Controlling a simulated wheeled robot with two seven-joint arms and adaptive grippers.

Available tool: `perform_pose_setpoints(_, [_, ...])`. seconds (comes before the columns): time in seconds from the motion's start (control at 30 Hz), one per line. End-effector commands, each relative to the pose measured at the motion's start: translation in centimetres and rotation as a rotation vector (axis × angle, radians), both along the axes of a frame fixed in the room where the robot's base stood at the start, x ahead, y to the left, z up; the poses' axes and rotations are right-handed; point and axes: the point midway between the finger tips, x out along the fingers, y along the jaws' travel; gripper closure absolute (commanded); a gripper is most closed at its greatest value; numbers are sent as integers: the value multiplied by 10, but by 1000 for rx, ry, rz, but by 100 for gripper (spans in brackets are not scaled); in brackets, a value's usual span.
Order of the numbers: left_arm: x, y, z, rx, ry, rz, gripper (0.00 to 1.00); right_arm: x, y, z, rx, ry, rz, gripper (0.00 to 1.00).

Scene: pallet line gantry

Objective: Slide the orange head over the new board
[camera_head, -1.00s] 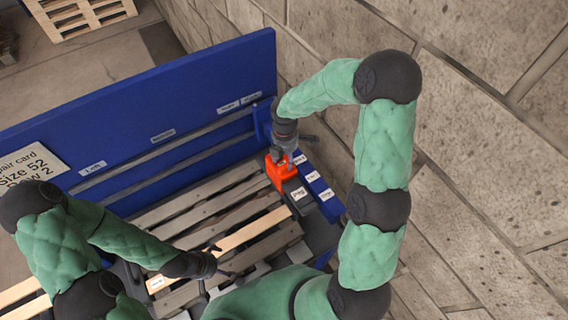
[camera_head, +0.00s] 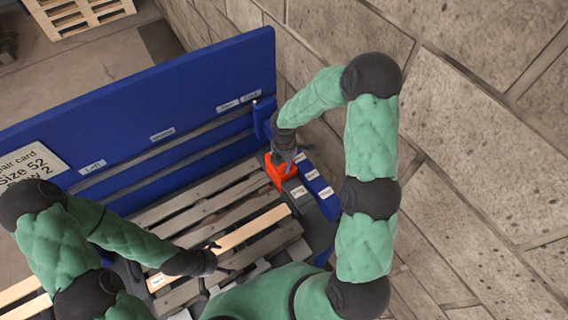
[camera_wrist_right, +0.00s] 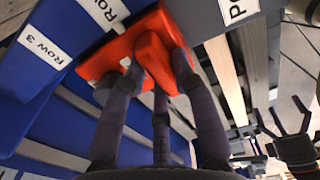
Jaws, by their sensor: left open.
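The orange head (camera_head: 276,172) sits at the far right end of the pallet, beside the blue row-label strip. My right gripper (camera_head: 285,157) is directly over it. In the right wrist view, its dark fingers (camera_wrist_right: 155,75) reach down around the orange head (camera_wrist_right: 110,57); whether they clamp it is unclear. The new board (camera_head: 240,236) is the paler plank among grey slats; it also shows in the right wrist view (camera_wrist_right: 223,72). The head stands beyond the board's far end. My left gripper (camera_head: 220,261) is open beside the near part of the board.
A tall blue panel (camera_head: 130,110) with labels stands behind the pallet slats (camera_head: 190,208). A blue strip with row labels (camera_head: 313,175) borders the right end. A repair card (camera_head: 30,165) is on the panel at left.

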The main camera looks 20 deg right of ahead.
Motion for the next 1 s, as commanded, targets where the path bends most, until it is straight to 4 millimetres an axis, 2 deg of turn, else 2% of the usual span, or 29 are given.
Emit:
perform_pose_setpoints(0.23, [0,0,-3,0,0,0,5,-8,-2,-1,-1,1,-1,100])
perform_pose_setpoints(0.6, [0,0,-21,0,0,0,5,-63,-10,-2,-3,4,-1,100])
perform_pose_setpoints(0.73, [0,0,-25,0,0,0,5,-77,-12,-1,-2,2,0,100])
perform_pose_setpoints(1.0, [0,0,-26,0,0,0,5,-85,-13,0,-2,2,0,100])
